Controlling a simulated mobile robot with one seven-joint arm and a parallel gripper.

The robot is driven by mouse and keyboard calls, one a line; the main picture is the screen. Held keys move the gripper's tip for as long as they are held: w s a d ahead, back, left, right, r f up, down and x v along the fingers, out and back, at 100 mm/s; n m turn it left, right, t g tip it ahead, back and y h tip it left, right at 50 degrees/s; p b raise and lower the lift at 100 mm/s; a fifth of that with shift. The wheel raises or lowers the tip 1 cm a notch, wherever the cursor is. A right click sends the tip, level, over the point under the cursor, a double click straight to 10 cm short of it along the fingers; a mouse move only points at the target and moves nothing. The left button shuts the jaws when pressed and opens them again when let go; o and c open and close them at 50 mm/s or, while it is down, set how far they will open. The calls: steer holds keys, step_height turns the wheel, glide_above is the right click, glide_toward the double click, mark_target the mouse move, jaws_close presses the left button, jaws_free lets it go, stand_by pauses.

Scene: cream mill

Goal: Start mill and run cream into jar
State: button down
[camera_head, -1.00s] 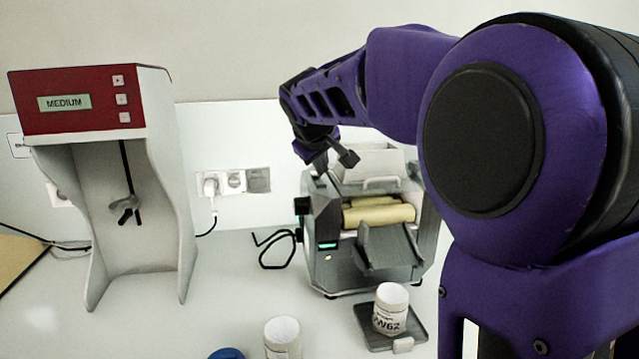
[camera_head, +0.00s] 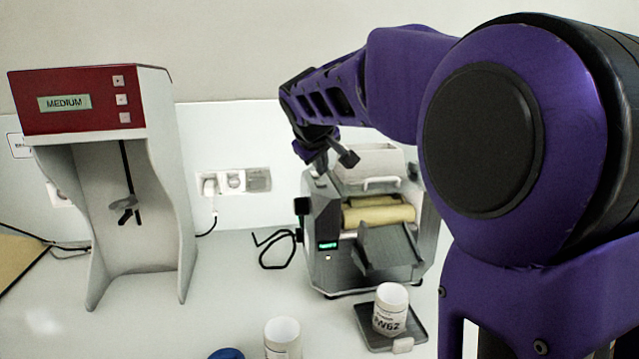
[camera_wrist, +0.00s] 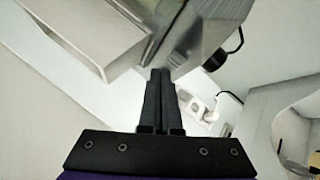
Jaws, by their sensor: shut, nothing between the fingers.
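The grey mill (camera_head: 320,278) stands on the bench with cream-coloured rollers (camera_head: 378,215), a sloping front apron (camera_head: 388,250) and a small lit green display (camera_head: 327,245) on its left front. A white open jar (camera_head: 390,312) with a printed label stands upright on a dark pad below the apron. I cannot see into the jar's bottom. My gripper (camera_head: 321,167) is above the mill's left top edge. In the wrist view my gripper (camera_wrist: 160,74) is shut and empty, its tips close to the mill's grey body (camera_wrist: 205,30); contact is unclear.
A mixer stand (camera_head: 85,105) with a red panel reading MEDIUM stands at the left. A second white jar (camera_head: 283,338) and a blue lid (camera_head: 227,354) are at the front edge. Wall sockets (camera_head: 233,181) and a black cable (camera_head: 275,250) lie between mixer and mill.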

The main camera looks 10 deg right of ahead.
steer(key=shift+f, duration=0.1)
steer(key=shift+f+b, duration=0.35)
steer(key=shift+b, duration=0.05)
steer(key=shift+f+b, duration=0.35)
steer(key=shift+f, duration=0.05)
stand_by(0.7)
steer(key=shift+r, duration=0.1)
steer(key=shift+r+p, duration=0.65)
steer(key=shift+r, duration=0.05)
steer(key=shift+r, duration=0.1)
step_height(320, 180, up, 5)
steer(key=p, duration=0.4)
stand_by(0.6)
